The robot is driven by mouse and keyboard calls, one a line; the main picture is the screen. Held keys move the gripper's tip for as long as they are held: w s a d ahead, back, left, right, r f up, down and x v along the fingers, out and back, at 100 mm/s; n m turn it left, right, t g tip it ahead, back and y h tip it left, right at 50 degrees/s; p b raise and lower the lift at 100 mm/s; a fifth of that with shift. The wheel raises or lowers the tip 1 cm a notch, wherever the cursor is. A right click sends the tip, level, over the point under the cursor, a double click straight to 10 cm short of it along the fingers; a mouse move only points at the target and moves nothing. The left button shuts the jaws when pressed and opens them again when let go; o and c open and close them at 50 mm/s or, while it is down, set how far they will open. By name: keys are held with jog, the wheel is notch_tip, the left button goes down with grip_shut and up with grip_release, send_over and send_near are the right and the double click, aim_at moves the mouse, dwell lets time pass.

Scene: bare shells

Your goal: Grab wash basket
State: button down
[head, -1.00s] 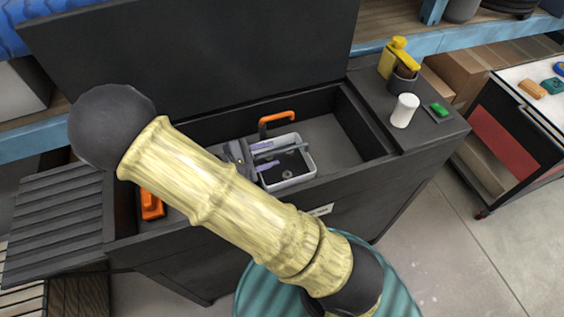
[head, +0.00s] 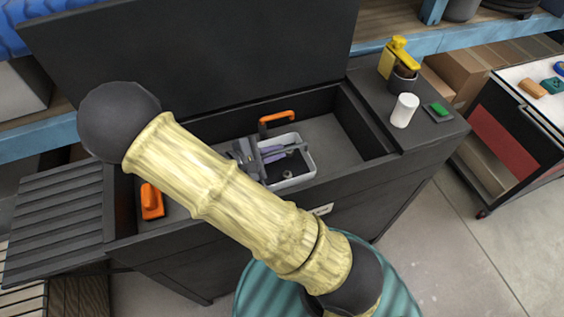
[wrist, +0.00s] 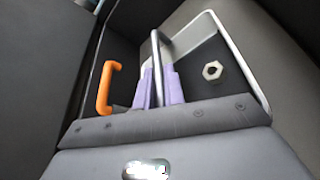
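The wash basket is a small light-grey rimmed tray (head: 309,172) with a dark inside and a bar handle across it. It sits inside the open black cabinet. It fills the upper right of the wrist view (wrist: 243,62), with a pale hex nut (wrist: 212,70) inside. My gripper (head: 274,153) is at the basket's handle, and my arm hides part of the area to its left. In the wrist view its purple fingers (wrist: 160,88) stand close together on both sides of the metal handle bar (wrist: 157,55), apparently shut on it.
An orange handle (head: 277,119) stands behind the basket. An orange object (head: 152,201) lies at the left of the cabinet. A white cup (head: 404,110), a green item (head: 438,111) and a yellow bottle (head: 397,54) stand on the right ledge. Dark cabinet walls surround the basket.

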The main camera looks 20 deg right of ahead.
dwell(0.3)
notch_tip(320, 180, up, 10)
jog(key=shift+p, duration=0.4)
